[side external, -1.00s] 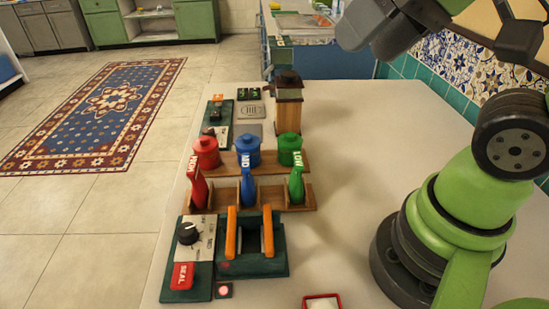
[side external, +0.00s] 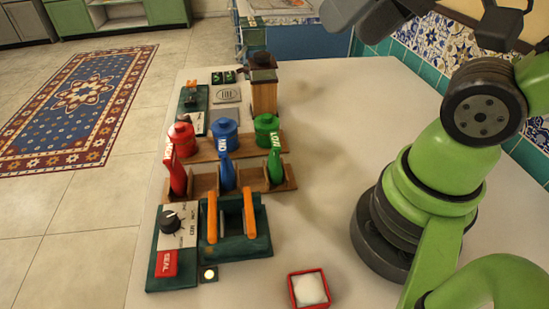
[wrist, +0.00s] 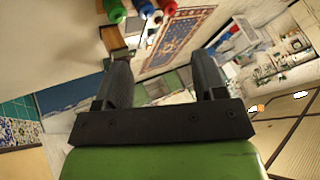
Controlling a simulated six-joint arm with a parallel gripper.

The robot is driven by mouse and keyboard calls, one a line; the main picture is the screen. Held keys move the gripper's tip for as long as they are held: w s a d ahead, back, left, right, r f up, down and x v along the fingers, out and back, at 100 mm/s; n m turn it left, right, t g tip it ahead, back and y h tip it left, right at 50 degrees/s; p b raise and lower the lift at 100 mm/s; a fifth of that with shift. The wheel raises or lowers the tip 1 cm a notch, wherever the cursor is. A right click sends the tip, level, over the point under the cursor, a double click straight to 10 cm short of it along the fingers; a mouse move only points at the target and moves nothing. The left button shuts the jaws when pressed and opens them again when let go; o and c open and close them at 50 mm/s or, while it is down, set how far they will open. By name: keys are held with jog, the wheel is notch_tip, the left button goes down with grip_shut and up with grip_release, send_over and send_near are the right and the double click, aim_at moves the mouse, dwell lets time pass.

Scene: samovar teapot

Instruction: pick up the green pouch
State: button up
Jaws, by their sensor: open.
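The green pouch (side external: 274,165), marked LOW, stands upright in the right slot of a wooden rack (side external: 205,187) in the side view. A blue pouch (side external: 228,170) marked MID and a red pouch (side external: 176,172) stand left of it. My gripper (wrist: 163,78) is open and empty in the wrist view, its two dark fingers apart. In the side view my dark gripper parts show at the top edge, cut off, high above the table and well away from the pouch. Green, blue and red things show at the wrist view's top edge, partly cut off.
Red (side external: 181,135), blue (side external: 224,133) and green (side external: 266,130) lidded pots stand just behind the pouches. A device with orange handles (side external: 249,213) and a dial panel (side external: 178,227) are in front. A red-rimmed tray (side external: 292,290) stands nearer. The table right of the rack is clear.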

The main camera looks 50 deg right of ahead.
jog(key=o, duration=0.4)
jog(key=shift+c, duration=0.2)
jog(key=n+g+h, duration=0.2)
jog(key=n+g, duration=0.5)
jog(key=n, duration=0.6)
send_over(275, 140)
jog(key=f, duration=1.5)
jog(key=shift+a, duration=0.35)
notch_tip(275, 140, down, 4)
jog(key=shift+f, duration=0.25)
jog(key=f, duration=0.2)
jog(key=d+f, duration=0.1)
jog(key=f, duration=0.1)
jog(key=shift+f, duration=0.3)
jog(key=shift+a+f, duration=0.1)
jog(key=shift+f, duration=0.55)
